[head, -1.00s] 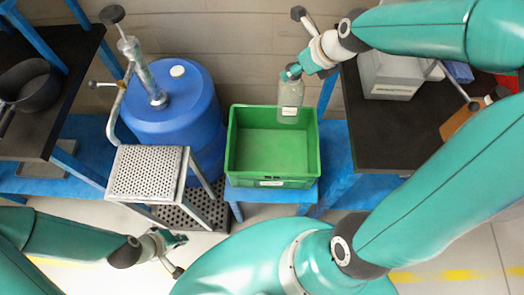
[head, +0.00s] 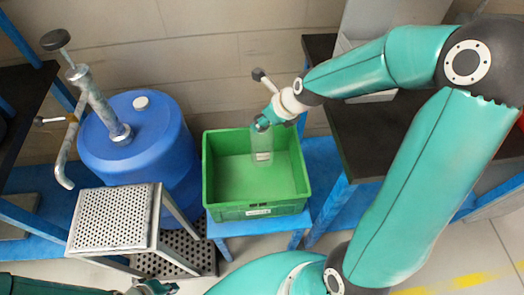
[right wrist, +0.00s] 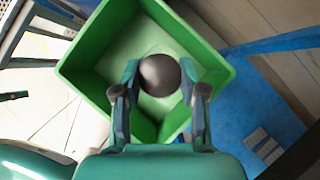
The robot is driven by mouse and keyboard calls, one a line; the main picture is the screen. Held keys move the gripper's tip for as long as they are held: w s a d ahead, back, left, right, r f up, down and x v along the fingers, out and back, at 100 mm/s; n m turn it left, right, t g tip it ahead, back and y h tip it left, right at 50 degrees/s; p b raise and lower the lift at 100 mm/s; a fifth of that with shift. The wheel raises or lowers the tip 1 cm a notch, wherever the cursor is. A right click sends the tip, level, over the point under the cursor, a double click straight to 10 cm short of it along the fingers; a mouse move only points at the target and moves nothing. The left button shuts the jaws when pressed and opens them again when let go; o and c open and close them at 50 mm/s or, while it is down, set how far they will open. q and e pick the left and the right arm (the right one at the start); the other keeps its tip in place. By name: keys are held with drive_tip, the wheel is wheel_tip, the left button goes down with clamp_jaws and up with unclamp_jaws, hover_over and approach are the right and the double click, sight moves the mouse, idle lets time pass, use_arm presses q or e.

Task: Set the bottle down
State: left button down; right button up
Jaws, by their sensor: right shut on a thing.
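The bottle (head: 262,150) is pale and see-through with a small label. It hangs upright from my right gripper (head: 263,124), inside the outline of the green crate (head: 256,211), near its back wall. I cannot tell whether its base touches the crate floor. In the right wrist view, the right gripper (right wrist: 160,98) is closed around the bottle's neck, below a dark round cap (right wrist: 160,75). The crate's green walls (right wrist: 208,50) surround it there. My left gripper (head: 155,288) is cut by the bottom edge of the head view, and its fingers are unclear.
A blue drum (head: 150,165) with a pump stands left of the crate, behind a perforated metal step (head: 112,218). A dark bench (head: 365,135) stands to the right. Most of the crate floor is clear.

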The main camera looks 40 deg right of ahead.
sight(267, 133)
wheel_tip(267, 133, down, 7)
drive_tip(key=b, duration=0.4)
drive_tip(key=shift+r, duration=0.1)
wheel_tip(267, 133, down, 5)
drive_tip(key=b, duration=0.4)
drive_tip(key=shift+r, duration=0.1)
drive_tip(key=o, duration=1.2)
